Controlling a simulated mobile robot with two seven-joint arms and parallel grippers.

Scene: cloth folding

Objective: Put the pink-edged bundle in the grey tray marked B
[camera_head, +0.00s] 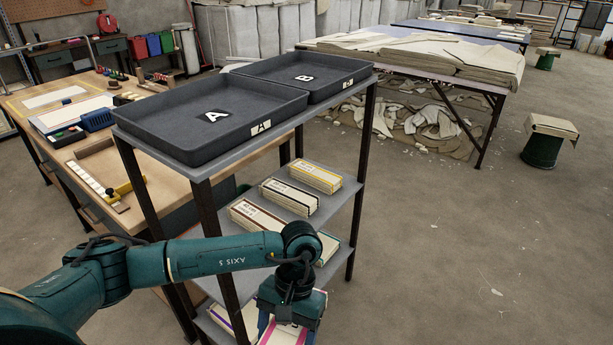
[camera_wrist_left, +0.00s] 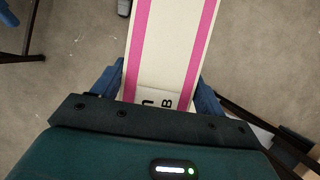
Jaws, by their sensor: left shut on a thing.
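The pink-edged bundle is a long cream strip with pink edges (camera_wrist_left: 172,40); its lower part shows at the bottom of the head view (camera_head: 283,336). My left gripper (camera_head: 290,318) is shut on it, with blue fingers on both sides in the wrist view (camera_wrist_left: 160,92). Bare floor shows around the bundle there, so it is held clear of the shelves. The grey tray marked B (camera_head: 335,72) is at the rack's top right, empty, higher than my gripper. The similar tray marked A (camera_head: 175,127) is beside it, also empty. My right gripper is out of view.
The rack's middle shelf (camera_head: 335,205) holds several bundles, one with yellow edges (camera_head: 315,178). A purple-edged bundle (camera_head: 228,318) lies lower. Dark rack posts (camera_head: 362,170) stand close to my arm. A wooden workbench (camera_head: 60,150) is behind left. Open floor (camera_head: 470,260) lies right.

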